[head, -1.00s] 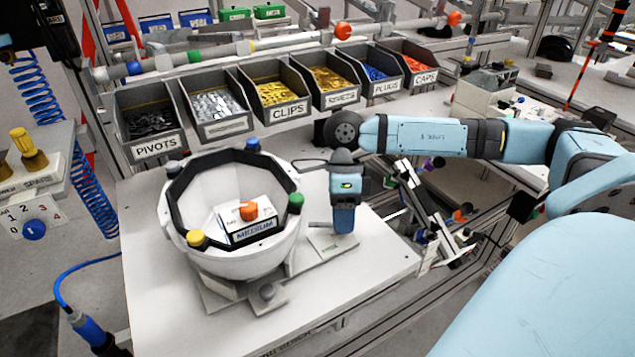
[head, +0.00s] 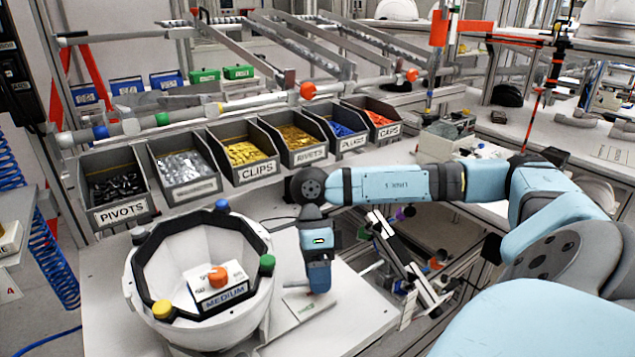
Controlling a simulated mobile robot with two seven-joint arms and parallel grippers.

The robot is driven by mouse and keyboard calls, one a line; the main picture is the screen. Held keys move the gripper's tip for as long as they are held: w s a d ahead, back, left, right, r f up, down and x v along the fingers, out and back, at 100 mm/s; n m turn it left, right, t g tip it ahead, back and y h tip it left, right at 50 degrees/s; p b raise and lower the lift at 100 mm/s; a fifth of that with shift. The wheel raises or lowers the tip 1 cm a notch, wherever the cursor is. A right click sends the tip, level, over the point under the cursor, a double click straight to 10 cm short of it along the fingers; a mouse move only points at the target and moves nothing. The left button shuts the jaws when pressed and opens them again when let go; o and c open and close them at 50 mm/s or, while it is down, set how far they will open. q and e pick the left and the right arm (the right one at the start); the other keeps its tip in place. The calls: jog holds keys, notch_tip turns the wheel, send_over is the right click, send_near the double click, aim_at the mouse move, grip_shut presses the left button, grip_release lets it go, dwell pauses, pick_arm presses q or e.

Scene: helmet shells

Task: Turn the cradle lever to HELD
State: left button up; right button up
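A white helmet shell (head: 195,325) with a black inner rim sits open side up on the bench, in the lower left of the head view. A block marked MEDIUM (head: 222,298) with an orange knob (head: 218,276) is inside it. My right gripper (head: 320,290) points down just right of the shell, over a small pale plate (head: 303,307) on the bench. A thin grey bar shows at the gripper's left side; I cannot tell if it is the cradle lever. The fingertips are too small to show whether they are open. The cradle under the shell is mostly hidden. My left gripper is out of view.
Labelled bins, such as PIVOTS (head: 115,190), CLIPS (head: 245,150) and CAPS (head: 378,120), line the back of the bench. A rail frame (head: 405,250) stands right of the gripper. The bench top (head: 355,300) is clear at the front right.

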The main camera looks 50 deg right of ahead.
jog(key=v, duration=1.3)
jog(key=shift+w+d+r, duration=0.2)
jog(key=shift+r, duration=0.15)
